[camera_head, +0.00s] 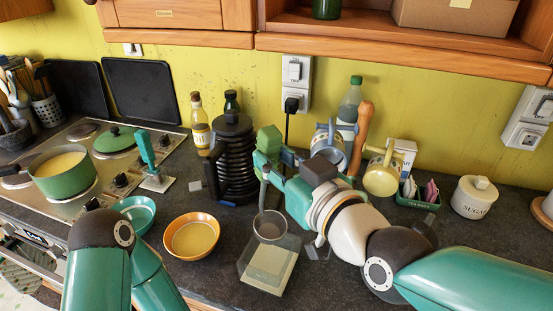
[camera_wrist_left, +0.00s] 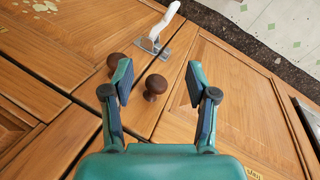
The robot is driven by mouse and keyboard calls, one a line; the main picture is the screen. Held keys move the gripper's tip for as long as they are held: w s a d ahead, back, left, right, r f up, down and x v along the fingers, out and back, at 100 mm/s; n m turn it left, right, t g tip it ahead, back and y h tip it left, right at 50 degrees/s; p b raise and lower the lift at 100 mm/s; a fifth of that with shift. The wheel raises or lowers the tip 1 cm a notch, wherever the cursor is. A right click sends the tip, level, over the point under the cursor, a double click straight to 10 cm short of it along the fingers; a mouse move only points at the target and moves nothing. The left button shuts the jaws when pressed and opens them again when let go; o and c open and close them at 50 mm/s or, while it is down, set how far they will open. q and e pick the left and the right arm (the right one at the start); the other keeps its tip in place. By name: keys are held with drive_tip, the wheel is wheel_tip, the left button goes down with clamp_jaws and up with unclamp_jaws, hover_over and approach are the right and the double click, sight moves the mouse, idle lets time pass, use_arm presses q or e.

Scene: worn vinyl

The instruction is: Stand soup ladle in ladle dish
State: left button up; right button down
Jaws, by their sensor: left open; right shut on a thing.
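A grey soup ladle (camera_head: 270,227) hangs from my right gripper (camera_head: 267,162), its cup down and its thin handle upright. The right gripper is shut on the upper handle, though its fingers partly hide the grip. A square, clear-walled dish with a pale base (camera_head: 262,276), seemingly the ladle dish, lies below. The ladle cup overlaps the dish's far part in the head view; I cannot tell whether it touches. My left gripper (camera_wrist_left: 158,85) is open and empty, in front of wooden cabinet doors. It is hidden in the head view.
An orange bowl (camera_head: 192,238) and a teal bowl (camera_head: 139,211) stand left of the dish. A green pot (camera_head: 64,174) sits on the hob. The sugar jar (camera_head: 474,197) is at right. Wooden knobs (camera_wrist_left: 155,87) face my left gripper.

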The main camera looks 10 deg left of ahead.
drive_tip(key=shift+f+b, duration=5.2)
drive_tip(key=shift+f, duration=0.35)
drive_tip(key=shift+f+b, duration=0.25)
drive_tip(key=shift+b, duration=0.25)
drive_tip(key=c, duration=1.1)
unclamp_jaws()
drive_tip(key=shift+r, duration=0.1)
drive_tip(key=o, duration=0.3)
drive_tip(key=shift+v, duration=6)
